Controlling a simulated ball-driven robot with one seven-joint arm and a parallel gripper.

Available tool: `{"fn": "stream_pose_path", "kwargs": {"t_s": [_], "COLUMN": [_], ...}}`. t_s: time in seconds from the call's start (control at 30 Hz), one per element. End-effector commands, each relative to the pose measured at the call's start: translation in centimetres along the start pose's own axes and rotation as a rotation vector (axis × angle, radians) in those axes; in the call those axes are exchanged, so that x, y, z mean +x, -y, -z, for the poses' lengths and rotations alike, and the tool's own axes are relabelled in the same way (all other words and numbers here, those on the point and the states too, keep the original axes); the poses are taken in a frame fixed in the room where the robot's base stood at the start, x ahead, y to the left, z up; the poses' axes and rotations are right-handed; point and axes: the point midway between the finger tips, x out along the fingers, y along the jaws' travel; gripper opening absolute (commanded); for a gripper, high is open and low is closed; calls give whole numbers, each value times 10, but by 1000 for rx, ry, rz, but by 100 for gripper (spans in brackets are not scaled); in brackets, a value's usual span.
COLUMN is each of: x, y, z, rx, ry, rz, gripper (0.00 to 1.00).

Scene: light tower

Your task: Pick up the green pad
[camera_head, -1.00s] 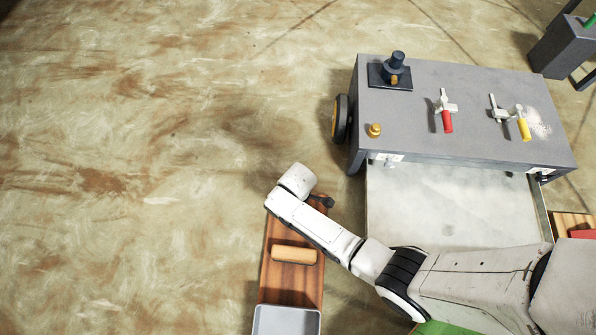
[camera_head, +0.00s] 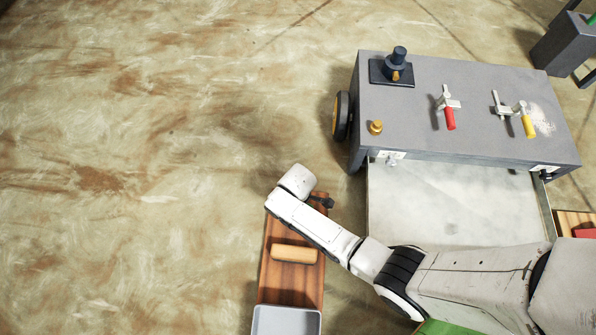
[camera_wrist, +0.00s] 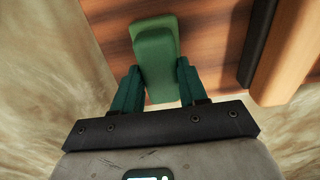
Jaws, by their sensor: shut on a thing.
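The green pad (camera_wrist: 153,42) is a small block with rounded edges, seen in the wrist view over a brown wooden board (camera_wrist: 205,40). My gripper (camera_wrist: 159,78) has its two dark green fingers on either side of the pad's near end, shut on it. I cannot tell whether the pad touches the board or hangs just above it. In the head view my arm hides the pad and the fingers; the board (camera_head: 284,285) shows below the wrist.
A tan wooden cylinder (camera_head: 294,253) lies on the board, with a grey tray (camera_head: 286,321) at its near end. A grey wheeled cart (camera_head: 465,100) with clamps and knobs stands at the upper right. The floor on the left is clear.

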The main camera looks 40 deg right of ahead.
Motion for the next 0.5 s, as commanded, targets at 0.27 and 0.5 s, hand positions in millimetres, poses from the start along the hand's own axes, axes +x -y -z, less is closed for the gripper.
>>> {"fn": "stream_pose_path", "kwargs": {"t_s": [0.27,0.5], "x": [0,-9], "y": [0,0], "z": [0,0], "rx": [0,0], "ry": [0,-1], "rz": [0,-1], "gripper": [3,3]}}
